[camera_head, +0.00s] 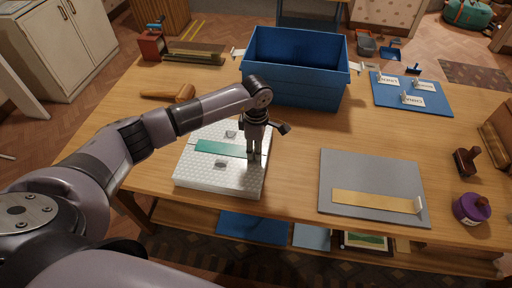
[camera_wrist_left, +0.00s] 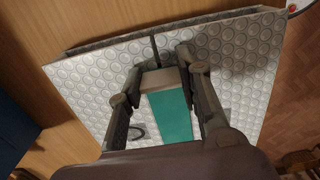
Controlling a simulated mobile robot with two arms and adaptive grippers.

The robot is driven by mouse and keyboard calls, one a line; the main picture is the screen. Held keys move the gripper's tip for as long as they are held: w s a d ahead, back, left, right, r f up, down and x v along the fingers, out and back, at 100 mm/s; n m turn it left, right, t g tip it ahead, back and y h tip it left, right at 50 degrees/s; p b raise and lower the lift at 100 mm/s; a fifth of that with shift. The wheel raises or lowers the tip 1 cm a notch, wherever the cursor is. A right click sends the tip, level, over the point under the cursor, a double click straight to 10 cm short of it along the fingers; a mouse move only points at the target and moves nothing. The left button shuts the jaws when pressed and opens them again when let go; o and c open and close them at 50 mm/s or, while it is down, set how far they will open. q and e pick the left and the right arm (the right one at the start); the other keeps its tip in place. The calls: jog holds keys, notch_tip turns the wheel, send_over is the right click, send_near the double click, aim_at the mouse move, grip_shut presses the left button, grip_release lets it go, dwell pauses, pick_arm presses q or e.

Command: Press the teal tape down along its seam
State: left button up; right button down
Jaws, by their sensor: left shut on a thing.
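The teal tape (camera_head: 221,149) lies across a pale, round-studded board (camera_head: 208,179) on the table. It also shows in the wrist view (camera_wrist_left: 169,117), running between my fingers. My left gripper (camera_head: 253,158) reaches down at the tape's right end. In the wrist view its fingertips (camera_wrist_left: 160,70) are closed on the pale tab (camera_wrist_left: 160,81) at that end. A dark seam line (camera_wrist_left: 155,48) runs on across the board beyond the tab. Whether the whole tape touches the board is hard to tell. My right gripper is not in view.
Small grey pieces (camera_head: 220,164) sit beside the tape. A blue bin (camera_head: 297,88) stands behind the board. To the right lies a grey mat (camera_head: 350,170) with a yellow tape (camera_head: 372,203). A purple tape dispenser (camera_head: 470,208) and a stamp (camera_head: 466,161) stand farther right.

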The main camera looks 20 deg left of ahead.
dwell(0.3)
pick_arm(q)
jog(key=o, duration=0.8)
jog(key=shift+o, duration=0.2)
notch_tip(320, 180, up, 12)
dwell(0.5)
